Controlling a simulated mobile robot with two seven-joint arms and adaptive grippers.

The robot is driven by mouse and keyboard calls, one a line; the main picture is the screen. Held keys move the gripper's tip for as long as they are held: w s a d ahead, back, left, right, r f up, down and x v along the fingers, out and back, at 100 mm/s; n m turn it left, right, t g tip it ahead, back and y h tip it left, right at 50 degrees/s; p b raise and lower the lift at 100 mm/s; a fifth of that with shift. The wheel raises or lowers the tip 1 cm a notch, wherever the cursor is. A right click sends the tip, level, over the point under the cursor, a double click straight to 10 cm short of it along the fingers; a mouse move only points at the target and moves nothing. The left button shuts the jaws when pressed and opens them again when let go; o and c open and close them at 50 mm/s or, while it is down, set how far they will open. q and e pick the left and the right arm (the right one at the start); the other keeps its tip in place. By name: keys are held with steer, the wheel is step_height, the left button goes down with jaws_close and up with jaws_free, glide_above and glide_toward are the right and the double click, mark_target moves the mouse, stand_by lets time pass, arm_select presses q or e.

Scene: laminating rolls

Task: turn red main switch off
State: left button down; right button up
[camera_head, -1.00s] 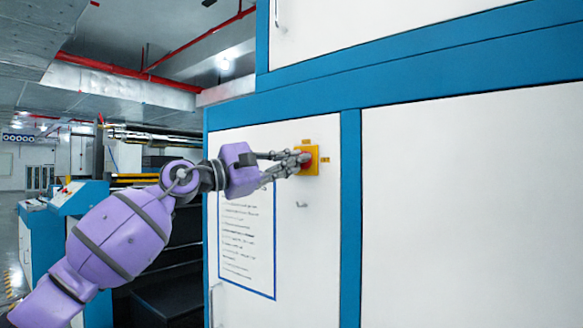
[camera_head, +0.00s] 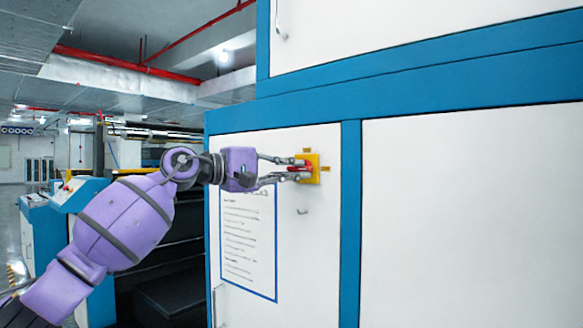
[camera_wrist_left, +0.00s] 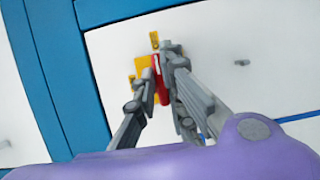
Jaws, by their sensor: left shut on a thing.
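The red main switch (camera_head: 297,170) sits on a yellow plate (camera_head: 315,168) on the white cabinet door. My left gripper (camera_head: 298,168) is at the switch, its two fingers on either side of the red handle and shut on it. In the left wrist view the red handle (camera_wrist_left: 161,82) shows between the fingertips (camera_wrist_left: 155,80), with the yellow plate (camera_wrist_left: 143,68) behind. The fingers hide part of the handle. My right gripper is not in view.
A printed notice (camera_head: 248,240) with a blue border hangs on the door below my gripper. A small door latch (camera_head: 302,211) is under the switch. Blue frame strips (camera_head: 350,220) edge the door. Machinery with a control panel (camera_head: 80,192) stands at the left.

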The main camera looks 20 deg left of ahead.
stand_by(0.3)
arm_select(q)
steer(key=c, duration=1.8)
jaws_free()
steer(key=shift+a, duration=0.1)
steer(key=v, duration=1.1)
steer(key=shift+s+a+r, duration=0.1)
steer(key=shift+s+a, duration=0.1)
steer(key=shift+s, duration=0.15)
